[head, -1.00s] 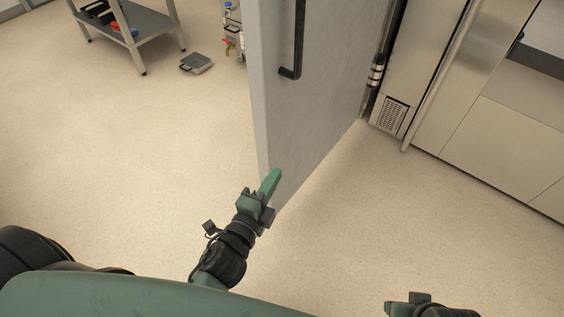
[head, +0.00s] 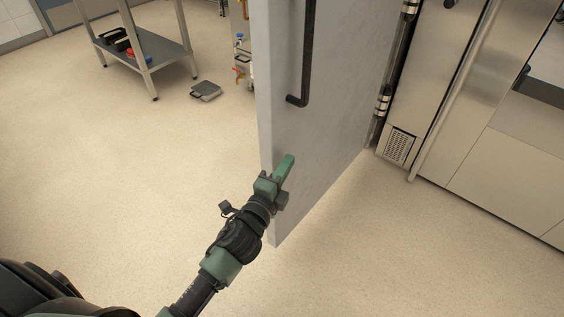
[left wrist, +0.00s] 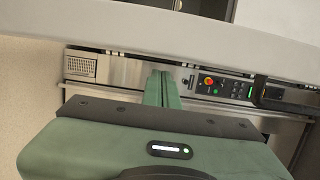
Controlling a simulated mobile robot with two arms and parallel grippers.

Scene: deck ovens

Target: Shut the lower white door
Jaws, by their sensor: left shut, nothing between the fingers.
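The white door (head: 335,110) stands open in the head view, a tall pale slab with a long black bar handle (head: 308,55). Hinges (head: 383,104) show at its far right edge. My left gripper (head: 288,162) is shut and empty, in front of the door's lower part near its free edge. I cannot tell whether the fingertips touch it. In the left wrist view the shut green fingers (left wrist: 161,88) point at steel fronts, and a pale band crosses the top. My right gripper is not in view.
Steel cabinet fronts (head: 490,150) with a vent grille (head: 398,147) stand at the right. A steel shelf table (head: 165,52) is at the back left, with a small grey scale-like object (head: 205,90) on the floor. The wrist view shows a control panel (left wrist: 222,84). The floor left is clear.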

